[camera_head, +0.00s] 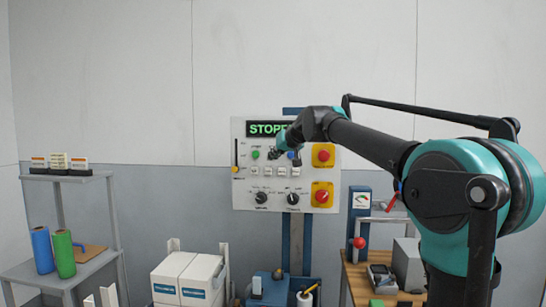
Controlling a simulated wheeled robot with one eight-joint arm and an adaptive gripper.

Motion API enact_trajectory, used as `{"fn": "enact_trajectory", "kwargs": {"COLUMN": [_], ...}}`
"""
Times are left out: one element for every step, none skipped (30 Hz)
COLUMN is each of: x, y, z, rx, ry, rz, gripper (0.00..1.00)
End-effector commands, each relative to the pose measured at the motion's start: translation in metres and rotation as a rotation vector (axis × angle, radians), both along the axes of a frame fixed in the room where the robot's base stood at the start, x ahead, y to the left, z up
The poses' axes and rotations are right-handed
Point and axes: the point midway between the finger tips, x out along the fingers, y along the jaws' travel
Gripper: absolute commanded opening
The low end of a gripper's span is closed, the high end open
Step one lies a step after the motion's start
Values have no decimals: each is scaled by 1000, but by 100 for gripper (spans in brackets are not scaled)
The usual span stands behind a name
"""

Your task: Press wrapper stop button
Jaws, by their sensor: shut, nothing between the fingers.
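A green button (255,155) is at the upper left of the panel. No label naming the wrapper stop button is readable. My gripper (273,156) is shut and empty, in front of the panel just right of the green button. It hides what lies behind it; contact cannot be told.
The panel also has a row of pale buttons (267,171), two black knobs and a slider (235,168). A shelf with green and blue rolls (64,253) is at left. White boxes (187,278) are below, and a wooden bench (358,283) is at right.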

Motion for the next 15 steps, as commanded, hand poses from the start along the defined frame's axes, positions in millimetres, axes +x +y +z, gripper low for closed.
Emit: {"fn": "enact_trajectory", "kwargs": {"x": [-5,-8,-12,-14,-17,-20,-23,-25,-28,-29,-31,-32,-32,-32,-32], "y": [0,0,1,1,1,1,1,1,1,1,1,1,1,1,1], "z": [0,0,0,0,0,0,0,0,0,0,0,0,0,0,0], "rx": [0,-1,-1,-1,-1,-1,-1,0,0,0,-1,-1,-1,-1,-1], "ry": [0,-1,-1,-1,-1,-1,-1,0,0,0,-1,-1,-1,-1,-1], "rz": [1,0,1,1,1,1,2,1,1,1,0,0,0,0,0], "gripper": [0,0,0,0,0,0,0,0,0,0,0,0,0,0,0]}}
